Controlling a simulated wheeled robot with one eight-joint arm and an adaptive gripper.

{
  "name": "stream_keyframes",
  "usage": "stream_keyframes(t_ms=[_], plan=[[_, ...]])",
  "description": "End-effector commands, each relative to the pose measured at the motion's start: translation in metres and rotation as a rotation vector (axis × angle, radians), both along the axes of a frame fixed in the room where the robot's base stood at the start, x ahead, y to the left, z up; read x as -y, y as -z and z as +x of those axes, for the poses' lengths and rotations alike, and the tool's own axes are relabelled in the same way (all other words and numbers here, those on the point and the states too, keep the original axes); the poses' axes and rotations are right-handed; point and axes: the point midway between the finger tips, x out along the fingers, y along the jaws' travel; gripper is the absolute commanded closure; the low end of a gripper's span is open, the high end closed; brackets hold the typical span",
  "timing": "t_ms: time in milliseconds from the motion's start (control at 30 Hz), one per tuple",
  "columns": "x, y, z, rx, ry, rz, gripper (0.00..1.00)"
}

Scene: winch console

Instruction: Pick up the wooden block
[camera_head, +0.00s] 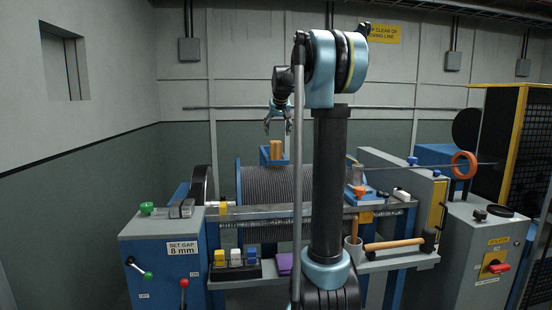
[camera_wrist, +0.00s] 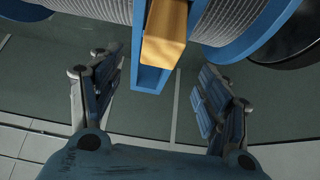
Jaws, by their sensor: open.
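The wooden block (camera_head: 276,150) is a light brown upright block. It stands on a blue bracket (camera_head: 264,156) at the top of the winch drum in the head view. In the wrist view the block (camera_wrist: 165,35) shows at the top centre, with the blue bracket (camera_wrist: 150,78) under it. My gripper (camera_head: 277,128) is above the block in the head view, fingers pointing down. In the wrist view my gripper (camera_wrist: 160,85) is open and empty, its two fingers wide apart, with the block beyond the gap between them.
The grey rope drum (camera_head: 268,195) with blue flanges lies below the block. A shelf holds coloured blocks (camera_head: 236,257) and a mallet (camera_head: 400,243). A horizontal wall rail (camera_head: 230,107) runs behind my gripper. The air around the block looks clear.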

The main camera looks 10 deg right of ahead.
Motion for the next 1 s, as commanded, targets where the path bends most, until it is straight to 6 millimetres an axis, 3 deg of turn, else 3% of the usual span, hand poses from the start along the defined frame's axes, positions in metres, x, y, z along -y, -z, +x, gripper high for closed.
stream_keyframes(t_ms=[200,467,800,1000], plan=[[0.000,0.028,0.018,0.000,0.000,0.000,0.30],[0.000,0.039,0.024,0.000,0.000,0.000,0.30],[-0.001,0.075,0.041,0.000,0.000,0.000,0.30],[-0.001,0.083,0.045,0.000,0.000,0.000,0.30]])
